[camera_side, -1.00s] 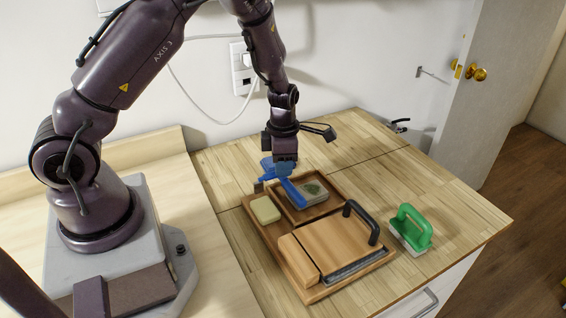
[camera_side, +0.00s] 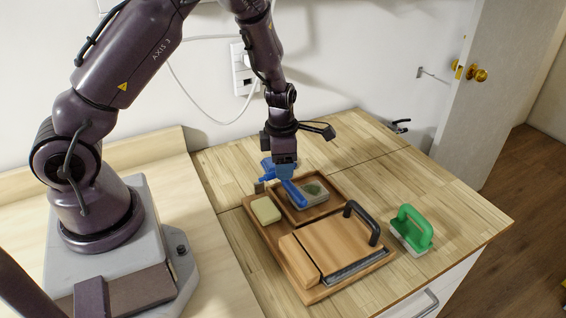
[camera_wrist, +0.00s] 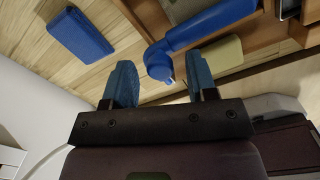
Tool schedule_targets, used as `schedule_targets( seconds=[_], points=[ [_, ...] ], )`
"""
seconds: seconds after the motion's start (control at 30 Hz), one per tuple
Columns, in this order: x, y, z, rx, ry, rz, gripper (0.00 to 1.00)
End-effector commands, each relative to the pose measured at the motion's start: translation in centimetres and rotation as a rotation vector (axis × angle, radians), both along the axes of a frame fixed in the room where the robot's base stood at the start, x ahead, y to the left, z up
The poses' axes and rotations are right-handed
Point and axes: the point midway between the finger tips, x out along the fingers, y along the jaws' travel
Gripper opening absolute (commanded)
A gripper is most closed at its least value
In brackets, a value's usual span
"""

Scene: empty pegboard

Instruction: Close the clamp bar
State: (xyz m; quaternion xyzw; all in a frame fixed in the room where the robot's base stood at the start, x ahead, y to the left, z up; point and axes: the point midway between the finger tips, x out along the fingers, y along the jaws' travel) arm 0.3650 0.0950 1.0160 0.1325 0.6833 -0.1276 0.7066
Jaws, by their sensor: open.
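A blue bar (camera_side: 293,192), which looks like the clamp bar, runs beside a grey block with a green patch (camera_side: 313,192) in a wooden tray (camera_side: 337,189). In the wrist view the blue bar (camera_wrist: 212,24) comes in from the top right, and its rounded end lies between and just beyond my fingertips. My gripper (camera_side: 285,172) points down over the bar's back end. In the wrist view my gripper (camera_wrist: 163,80) has its two blue fingers apart with nothing held between them. Whether a finger touches the bar, I cannot tell.
A blue block (camera_wrist: 80,35) lies behind the tray. A cream block (camera_side: 265,210) sits left of the bar. A wooden board (camera_side: 325,245) with a black handle (camera_side: 362,222) lies in front. A green-handled brush (camera_side: 411,230) stands at right.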

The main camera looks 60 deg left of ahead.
Motion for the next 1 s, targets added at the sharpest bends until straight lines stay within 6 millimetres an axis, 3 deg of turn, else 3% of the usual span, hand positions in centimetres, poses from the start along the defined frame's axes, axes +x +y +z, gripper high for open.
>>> schedule_targets(
  seconds=[0.17,0.6,0.8,1.0],
  points=[
    [0.0,-0.1,2.2,0.001,-0.005,-0.002,0.52],
    [-0.3,-0.1,11.2,0.0,-0.005,-0.002,0.52],
    [-0.4,0.0,12.7,0.0,-0.001,-0.001,0.52],
    [-0.5,0.0,12.8,0.0,0.0,0.0,0.52]
  ],
)
